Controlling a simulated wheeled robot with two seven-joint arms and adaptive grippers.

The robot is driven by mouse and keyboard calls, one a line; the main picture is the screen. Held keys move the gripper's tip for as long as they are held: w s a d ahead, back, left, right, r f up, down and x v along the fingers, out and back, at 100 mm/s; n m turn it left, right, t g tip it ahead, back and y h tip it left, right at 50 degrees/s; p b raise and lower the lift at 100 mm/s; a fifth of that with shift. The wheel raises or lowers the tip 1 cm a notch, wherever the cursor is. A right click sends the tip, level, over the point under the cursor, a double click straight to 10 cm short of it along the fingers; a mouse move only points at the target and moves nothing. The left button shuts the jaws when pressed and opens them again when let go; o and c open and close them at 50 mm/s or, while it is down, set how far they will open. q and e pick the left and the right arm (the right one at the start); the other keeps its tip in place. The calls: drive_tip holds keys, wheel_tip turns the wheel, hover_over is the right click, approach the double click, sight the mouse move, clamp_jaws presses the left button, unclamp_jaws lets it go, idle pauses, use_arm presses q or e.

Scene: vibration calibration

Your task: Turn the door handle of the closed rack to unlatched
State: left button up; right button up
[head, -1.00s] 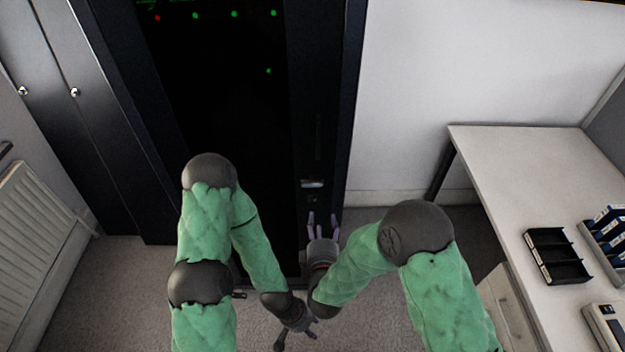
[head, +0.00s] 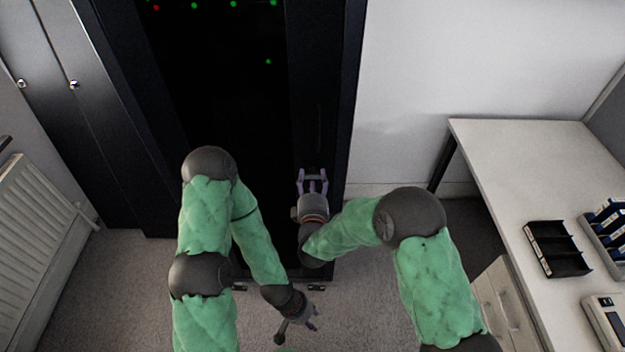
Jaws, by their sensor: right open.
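The closed black rack (head: 235,120) stands upright in the middle of the head view, with small green lights and one red light near its top. My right gripper (head: 313,174) is open in front of the right part of the rack door, its two fingers spread and pointing at the door. The door handle is mostly hidden at the fingertips, so I cannot tell whether the fingers touch it or how it is turned. My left gripper (head: 314,321) is low, over the carpet in front of the rack, away from the handle. Its fingers are too small and angled to read.
A white desk (head: 500,170) stands at the right with a black tray (head: 556,250) on it. A drawer unit (head: 505,305) is under the desk. Dark cabinets (head: 75,130) and a white radiator (head: 40,235) are at the left. Carpet lies in front of the rack.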

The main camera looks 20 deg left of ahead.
drive_tip(key=shift+w, duration=0.25)
clamp_jaws()
